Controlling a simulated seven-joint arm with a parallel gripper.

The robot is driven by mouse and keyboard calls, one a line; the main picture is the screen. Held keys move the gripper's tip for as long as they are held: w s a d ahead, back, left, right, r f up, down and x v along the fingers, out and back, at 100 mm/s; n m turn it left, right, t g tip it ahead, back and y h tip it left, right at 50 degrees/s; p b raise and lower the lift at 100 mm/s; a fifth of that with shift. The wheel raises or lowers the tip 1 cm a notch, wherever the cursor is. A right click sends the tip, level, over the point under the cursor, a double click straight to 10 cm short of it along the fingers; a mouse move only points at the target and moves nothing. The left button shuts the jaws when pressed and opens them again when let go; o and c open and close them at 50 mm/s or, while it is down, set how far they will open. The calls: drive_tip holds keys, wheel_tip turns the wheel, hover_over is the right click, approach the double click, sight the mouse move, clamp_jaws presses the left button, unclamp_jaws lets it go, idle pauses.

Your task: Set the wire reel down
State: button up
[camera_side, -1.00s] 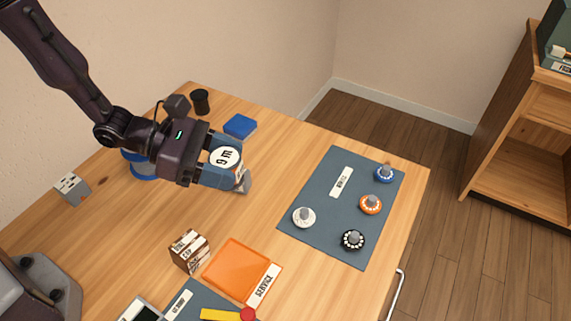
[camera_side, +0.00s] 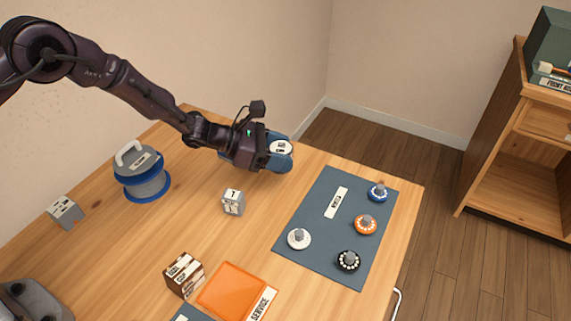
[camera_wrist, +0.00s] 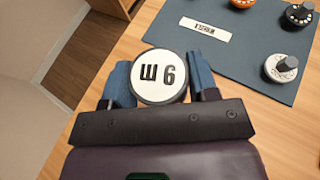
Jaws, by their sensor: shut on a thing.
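The wire reel is a round piece with a white top, dark rim and black markings. It sits between my gripper's fingers in the wrist view (camera_wrist: 160,78) and shows as a white disc in the side view (camera_side: 281,147). My gripper (camera_side: 279,155) has blue fingers, one on each side of the reel, and is shut on it. In the wrist view my gripper (camera_wrist: 161,88) shows both fingers against the reel's sides. The gripper is over the back part of the wooden table (camera_side: 205,245). The reel's underside is hidden, so I cannot tell whether it touches the table.
A dark mat (camera_side: 315,215) with several dials lies to the right. A grey box (camera_side: 233,202) stands in front of the gripper. A blue drum with a white handle (camera_side: 145,172) stands at left. A brown box (camera_side: 183,275) and orange tray (camera_side: 232,290) are nearer.

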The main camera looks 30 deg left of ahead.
drive_tip(key=shift+w+d+f, duration=0.25)
drive_tip(key=shift+w+f, duration=0.4)
drive_tip(key=shift+f, duration=0.2)
drive_tip(key=shift+w+f, duration=0.1)
drive_tip(key=shift+f, duration=1.5)
drive_tip(key=shift+f, duration=0.15)
drive_tip(key=o, duration=1)
drive_tip(key=shift+c, duration=0.2)
drive_tip(key=shift+a+r, duration=0.1)
drive_tip(key=shift+r, duration=0.1)
drive_tip(key=v, duration=1.2)
drive_tip(key=shift+f, duration=0.1)
